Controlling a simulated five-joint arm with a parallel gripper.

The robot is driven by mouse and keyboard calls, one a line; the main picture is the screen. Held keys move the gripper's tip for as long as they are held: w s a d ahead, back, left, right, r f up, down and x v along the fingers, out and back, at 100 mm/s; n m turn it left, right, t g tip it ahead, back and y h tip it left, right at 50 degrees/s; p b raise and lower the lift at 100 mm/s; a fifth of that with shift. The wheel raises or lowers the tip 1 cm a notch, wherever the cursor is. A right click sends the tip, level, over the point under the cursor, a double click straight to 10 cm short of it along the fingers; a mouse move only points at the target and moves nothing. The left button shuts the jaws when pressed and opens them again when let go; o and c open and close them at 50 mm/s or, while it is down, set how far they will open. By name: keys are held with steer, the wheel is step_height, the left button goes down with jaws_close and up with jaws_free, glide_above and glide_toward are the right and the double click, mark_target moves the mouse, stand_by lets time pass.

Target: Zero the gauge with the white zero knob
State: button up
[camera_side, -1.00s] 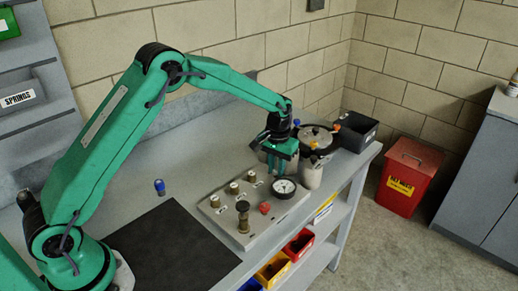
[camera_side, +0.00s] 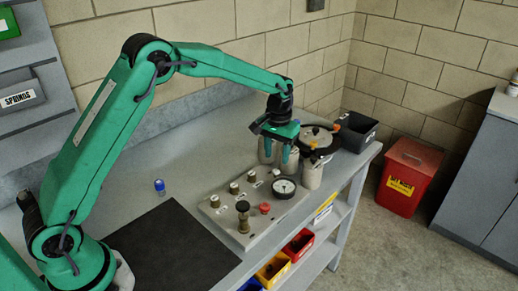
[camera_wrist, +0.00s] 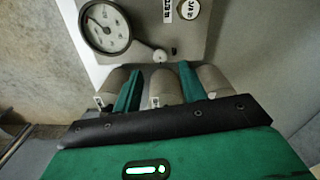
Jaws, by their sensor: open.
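The gauge (camera_side: 284,188), with a white dial, sits at the right end of the grey panel (camera_side: 262,225); it also shows at the upper left of the wrist view (camera_wrist: 105,27). A small white round knob (camera_wrist: 160,55) is on the panel's edge beside the gauge, just past my fingertips. My gripper (camera_side: 279,160) points down above the back edge of the panel, behind the gauge. In the wrist view its two green fingers (camera_wrist: 161,68) are apart, with nothing gripped. A tan cylinder (camera_wrist: 162,90) shows between them, apparently beyond them.
A round lidded pot (camera_side: 318,138) and black bin (camera_side: 357,131) are behind.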

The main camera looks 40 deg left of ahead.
mark_target(275, 171)
steer(key=shift+r, duration=1.3)
steer(key=s+a+r+m+t, duration=0.1)
steer(key=s+a+r+t, duration=0.2)
steer(key=s+r, duration=1.25)
steer(key=s+a+f+m+t, duration=0.1)
steer(key=s+t, duration=0.1)
steer(key=s, duration=1.5)
steer(key=shift+s+f+t, duration=0.2)
steer(key=shift+f+t, duration=0.1)
steer(key=shift+f, duration=0.1)
